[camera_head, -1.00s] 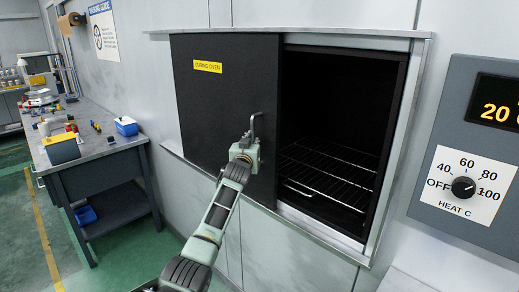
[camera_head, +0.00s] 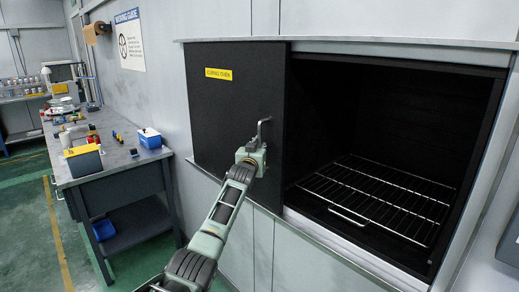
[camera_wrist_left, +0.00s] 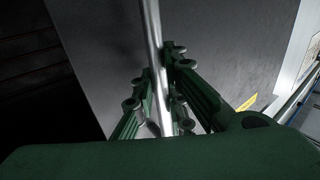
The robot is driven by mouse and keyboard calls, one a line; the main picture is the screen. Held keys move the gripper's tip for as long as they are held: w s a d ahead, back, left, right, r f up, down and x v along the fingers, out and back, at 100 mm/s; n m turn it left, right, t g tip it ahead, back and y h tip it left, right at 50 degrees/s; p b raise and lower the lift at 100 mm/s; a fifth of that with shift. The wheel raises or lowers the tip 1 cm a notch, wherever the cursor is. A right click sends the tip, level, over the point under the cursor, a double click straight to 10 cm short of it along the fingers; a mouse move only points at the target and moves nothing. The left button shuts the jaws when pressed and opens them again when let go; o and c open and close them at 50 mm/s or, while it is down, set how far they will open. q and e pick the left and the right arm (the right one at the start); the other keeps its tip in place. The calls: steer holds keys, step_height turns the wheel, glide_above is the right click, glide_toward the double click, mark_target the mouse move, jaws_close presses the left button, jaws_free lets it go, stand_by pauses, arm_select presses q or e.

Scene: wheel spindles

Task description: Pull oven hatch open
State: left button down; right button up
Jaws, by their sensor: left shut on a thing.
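The black oven hatch (camera_head: 222,115) with a yellow "CURING OVEN" label covers the left part of the oven opening. The right part of the oven (camera_head: 400,130) is open, and a wire rack (camera_head: 380,198) shows inside. My left gripper (camera_head: 256,152) is at the metal handle (camera_head: 264,128) near the hatch's right edge. In the left wrist view, the green fingers of my left gripper (camera_wrist_left: 160,95) stand on both sides of the metal handle bar (camera_wrist_left: 153,40), shut on it. My right gripper is not in view.
A workbench (camera_head: 110,158) with a blue-and-white box (camera_head: 149,138), a yellow-and-dark box (camera_head: 84,160) and small tools stands at the left. Part of a grey panel (camera_head: 511,235) shows at the right edge. Green floor lies in front of the bench.

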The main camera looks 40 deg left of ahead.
arm_select(q)
steer(key=shift+f, duration=0.15)
steer(key=c, duration=1.8)
jaws_free()
steer(key=shift+o, duration=0.2)
steer(key=shift+d, duration=0.1)
steer(key=v, duration=1.2)
